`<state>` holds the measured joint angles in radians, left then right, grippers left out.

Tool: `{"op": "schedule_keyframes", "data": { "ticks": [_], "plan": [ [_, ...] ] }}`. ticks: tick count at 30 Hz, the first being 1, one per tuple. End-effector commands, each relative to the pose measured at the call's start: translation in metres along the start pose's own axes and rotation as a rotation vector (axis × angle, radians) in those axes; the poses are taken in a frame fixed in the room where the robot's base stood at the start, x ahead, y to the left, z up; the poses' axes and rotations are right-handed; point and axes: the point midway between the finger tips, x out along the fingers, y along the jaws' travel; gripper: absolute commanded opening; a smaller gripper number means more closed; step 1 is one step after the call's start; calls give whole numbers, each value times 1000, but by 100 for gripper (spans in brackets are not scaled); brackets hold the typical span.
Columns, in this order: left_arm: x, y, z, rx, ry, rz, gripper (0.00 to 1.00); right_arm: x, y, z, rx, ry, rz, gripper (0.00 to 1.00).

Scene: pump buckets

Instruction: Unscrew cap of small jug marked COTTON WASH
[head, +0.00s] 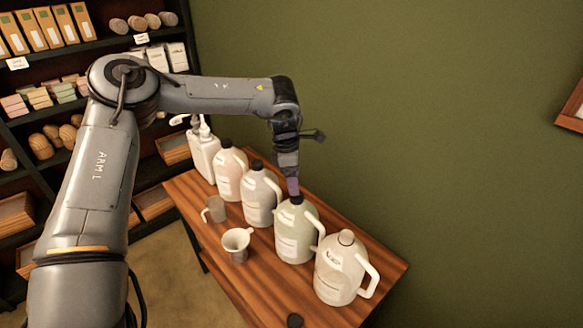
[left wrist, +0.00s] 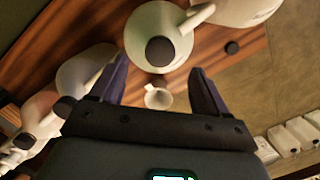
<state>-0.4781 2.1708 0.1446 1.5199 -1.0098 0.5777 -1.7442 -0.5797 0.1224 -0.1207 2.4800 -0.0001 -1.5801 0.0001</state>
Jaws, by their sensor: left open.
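Several pale jugs stand in a row on a wooden table; their label writing is too small to read, so I cannot tell which says COTTON WASH. My left gripper (head: 293,189) points down just above the black cap of a pale greenish jug (head: 296,235). In the left wrist view, that gripper (left wrist: 158,66) is open. The jug's round black cap (left wrist: 160,50) shows near the gap between the fingertips, with nothing gripped. The jug (left wrist: 178,62) is upright. To its right in the head view stands a cream jug (head: 335,278) with a pale top. My right gripper is not in view.
A grey jug (head: 260,200), a pinkish jug (head: 229,172) and a white pump bottle (head: 204,155) stand further left. A loose black cap (head: 295,321) lies near the table's front edge.

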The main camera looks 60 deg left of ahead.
Motion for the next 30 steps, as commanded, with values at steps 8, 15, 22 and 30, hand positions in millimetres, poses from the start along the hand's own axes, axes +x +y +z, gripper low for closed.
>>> {"op": "schedule_keyframes", "data": {
  "ticks": [8,15,22,30],
  "plan": [
    [39,0,0,0,2,-2,76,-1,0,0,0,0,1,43],
    [52,0,0,0,-1,0,76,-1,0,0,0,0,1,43],
    [54,0,0,0,-1,0,76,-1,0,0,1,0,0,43],
    [54,0,0,0,-1,0,48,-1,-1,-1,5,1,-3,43]
  ]
}}
